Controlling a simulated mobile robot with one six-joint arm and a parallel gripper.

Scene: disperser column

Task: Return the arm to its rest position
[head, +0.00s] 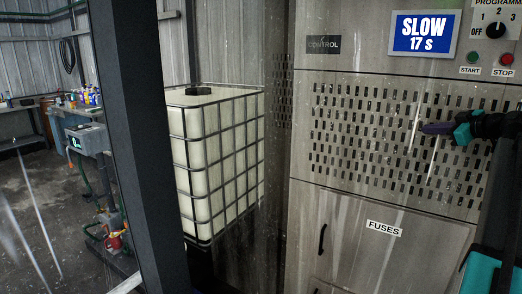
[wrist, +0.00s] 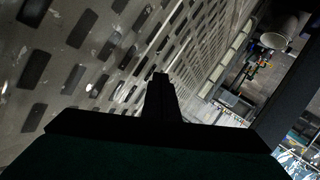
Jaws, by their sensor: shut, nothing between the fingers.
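My gripper (head: 437,128) is at the right of the head view, in front of the perforated panel (head: 375,135) of the steel control cabinet. It points left and its fingers are together with nothing between them. In the wrist view my gripper (wrist: 160,80) shows as a dark shape with its fingers shut. The perforated panel (wrist: 75,65) runs close along its left side there. I cannot tell whether the fingers touch the panel. My teal and black arm comes in from the right edge of the head view.
The display (head: 424,34) reads SLOW 17 S, with the programme knob (head: 496,30), START button (head: 470,57) and STOP button (head: 506,59) beside it. A FUSES door (head: 360,250) is below. A caged white tank (head: 215,150) and a dark post (head: 135,140) stand left.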

